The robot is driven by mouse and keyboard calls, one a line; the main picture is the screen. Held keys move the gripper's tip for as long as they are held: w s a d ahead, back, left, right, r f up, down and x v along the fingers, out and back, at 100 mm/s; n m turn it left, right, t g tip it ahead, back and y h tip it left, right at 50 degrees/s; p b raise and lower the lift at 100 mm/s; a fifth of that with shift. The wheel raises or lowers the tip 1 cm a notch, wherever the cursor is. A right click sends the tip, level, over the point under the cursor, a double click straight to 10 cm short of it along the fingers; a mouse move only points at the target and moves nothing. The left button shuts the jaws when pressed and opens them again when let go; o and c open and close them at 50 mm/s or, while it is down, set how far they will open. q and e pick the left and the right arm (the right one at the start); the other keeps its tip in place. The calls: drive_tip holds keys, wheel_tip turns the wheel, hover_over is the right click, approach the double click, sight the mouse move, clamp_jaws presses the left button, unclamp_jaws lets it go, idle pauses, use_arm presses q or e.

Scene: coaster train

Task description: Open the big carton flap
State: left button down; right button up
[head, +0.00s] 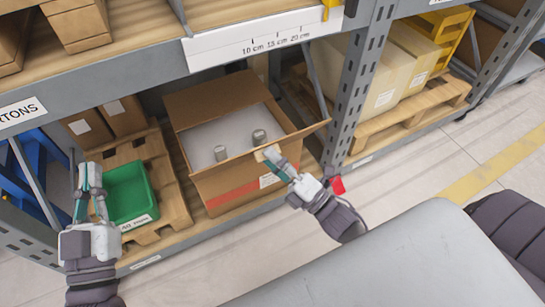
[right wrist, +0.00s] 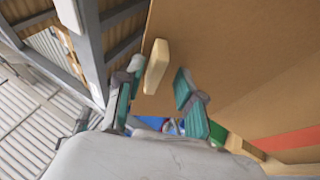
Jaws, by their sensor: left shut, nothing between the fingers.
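The big carton (head: 243,180) stands on a pallet on the lower shelf, its top open enough to show a grey inside with two grey cylinders (head: 259,136). Its front flap (head: 225,163) slants outward along the near edge. A pale tan tab (right wrist: 157,65) sits on the cardboard face; it also shows at the flap's edge in the head view (head: 267,153). My right gripper (head: 272,158) is at this tab. In the right wrist view its fingers (right wrist: 155,92) are apart, the tab just ahead of them. My left gripper (head: 89,168) is shut and empty, left of the green bin.
A green bin (head: 130,193) stands on the pallet left of the carton. A grey rack post (head: 357,85) and a shelf beam with a scale label (head: 265,45) frame the carton. Other cartons (head: 385,75) stand at right.

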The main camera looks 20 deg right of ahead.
drive_tip(key=shift+s, duration=0.1)
drive_tip(key=v, duration=1.1)
drive_tip(key=shift+s+d, duration=0.2)
drive_tip(key=shift+s, duration=0.15)
drive_tip(key=shift+f, duration=0.1)
